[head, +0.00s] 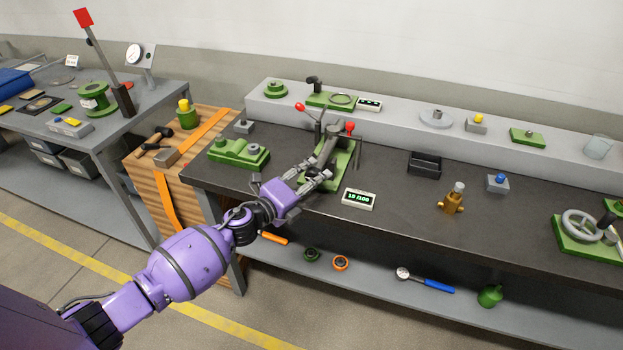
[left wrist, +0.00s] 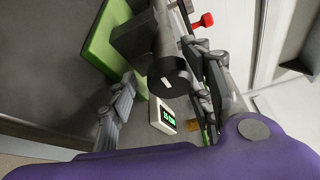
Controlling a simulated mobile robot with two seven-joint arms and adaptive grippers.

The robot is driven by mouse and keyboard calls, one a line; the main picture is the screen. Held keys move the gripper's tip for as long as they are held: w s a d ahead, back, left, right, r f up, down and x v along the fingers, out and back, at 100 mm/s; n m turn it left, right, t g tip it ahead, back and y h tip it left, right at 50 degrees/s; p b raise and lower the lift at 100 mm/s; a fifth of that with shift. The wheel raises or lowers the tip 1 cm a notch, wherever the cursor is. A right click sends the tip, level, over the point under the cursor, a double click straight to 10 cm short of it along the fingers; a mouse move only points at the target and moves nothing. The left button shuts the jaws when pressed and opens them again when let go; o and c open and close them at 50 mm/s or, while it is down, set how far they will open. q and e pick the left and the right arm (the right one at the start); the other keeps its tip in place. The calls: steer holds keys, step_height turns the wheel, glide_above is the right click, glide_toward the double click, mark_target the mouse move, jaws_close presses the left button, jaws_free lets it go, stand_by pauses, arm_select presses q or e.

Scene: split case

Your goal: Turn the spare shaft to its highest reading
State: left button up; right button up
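A dark shaft (head: 327,152), which I take as the spare shaft, lies in a grey block on a green base (head: 343,165) on the dark bench. In the left wrist view the shaft's round end (left wrist: 167,82) faces me and bears a small white mark. My left gripper (head: 322,179) is at the near end of this fixture. In the left wrist view its fingers (left wrist: 160,98) are spread, with the shaft end between them and gaps visible on both sides. A white display (head: 359,199) beside it seems to read 18 /100; it also shows in the left wrist view (left wrist: 162,117). My right gripper is not in view.
Red-knobbed levers (head: 350,127) rise close behind the fixture. A green block (head: 238,153) stands to its left. A black bin (head: 425,164), a brass part (head: 451,200) and a handwheel (head: 580,226) stand to the right. The bench between display and brass part is clear.

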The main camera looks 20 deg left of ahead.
arm_select(q)
steer(key=shift+s, duration=0.1)
steer(key=v, duration=1.2)
steer(key=s+f+n+g+y+p, duration=0.1)
steer(key=s+f+n+g+y, duration=0.3)
steer(key=s+f+n, duration=1.15)
steer(key=s+d+f+n+g, duration=0.1)
steer(key=s+f+n, duration=0.1)
steer(key=s, duration=0.4)
steer(key=s+d+f+n+g+y+p, duration=0.1)
steer(key=s+d+f+n, duration=0.1)
steer(key=s+n, duration=0.2)
steer(key=s+d+f+n+y, duration=0.1)
steer(key=s+d+f+n, duration=0.1)
steer(key=s, duration=0.7)
steer(key=shift+s+f+n+g, duration=0.25)
steer(key=shift+n+g, duration=0.15)
steer(key=shift+n, duration=0.45)
